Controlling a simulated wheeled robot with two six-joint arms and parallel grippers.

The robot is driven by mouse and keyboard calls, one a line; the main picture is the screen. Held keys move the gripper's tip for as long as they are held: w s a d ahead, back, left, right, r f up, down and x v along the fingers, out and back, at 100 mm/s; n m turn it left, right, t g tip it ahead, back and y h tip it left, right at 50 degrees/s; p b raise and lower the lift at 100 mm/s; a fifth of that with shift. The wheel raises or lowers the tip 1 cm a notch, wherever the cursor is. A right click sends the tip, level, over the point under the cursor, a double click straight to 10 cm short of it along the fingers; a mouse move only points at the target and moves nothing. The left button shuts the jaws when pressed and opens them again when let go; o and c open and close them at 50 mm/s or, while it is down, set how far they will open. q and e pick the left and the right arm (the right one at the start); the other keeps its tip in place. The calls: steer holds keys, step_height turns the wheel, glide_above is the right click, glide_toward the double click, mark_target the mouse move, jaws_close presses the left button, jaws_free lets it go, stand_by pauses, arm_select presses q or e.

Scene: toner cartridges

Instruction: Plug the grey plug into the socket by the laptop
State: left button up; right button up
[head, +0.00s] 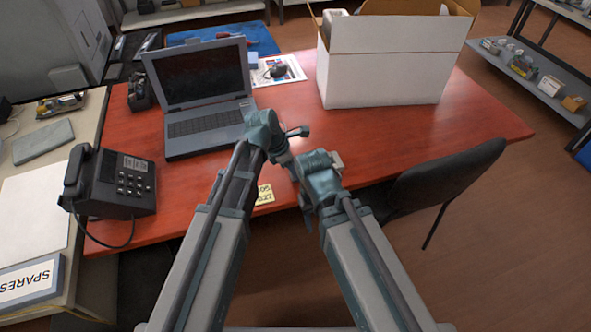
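The open laptop (205,128) stands on the left part of the red desk, its dark screen facing me. I cannot make out a grey plug or a socket by the laptop; my arms hide part of the desk there. My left gripper (296,132) is over the desk, just right of the laptop's front right corner. My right gripper (334,162) is close by, lower and to the right. Both are small and partly hidden by my own wrists, so I cannot tell whether they are open or hold anything.
A black desk phone (112,185) stands at the desk's left front. A large white box (385,75) is at the back right. A mouse (277,71) lies behind the laptop's right side. A yellow note (265,194) lies near the front edge. A dark chair (445,180) stands at the right front.

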arm_select(q)
jaws_close()
steer(key=shift+r+p, duration=1.8)
steer(key=shift+p, duration=0.05)
steer(key=shift+r+p, duration=1.95)
steer(key=shift+r, duration=0.05)
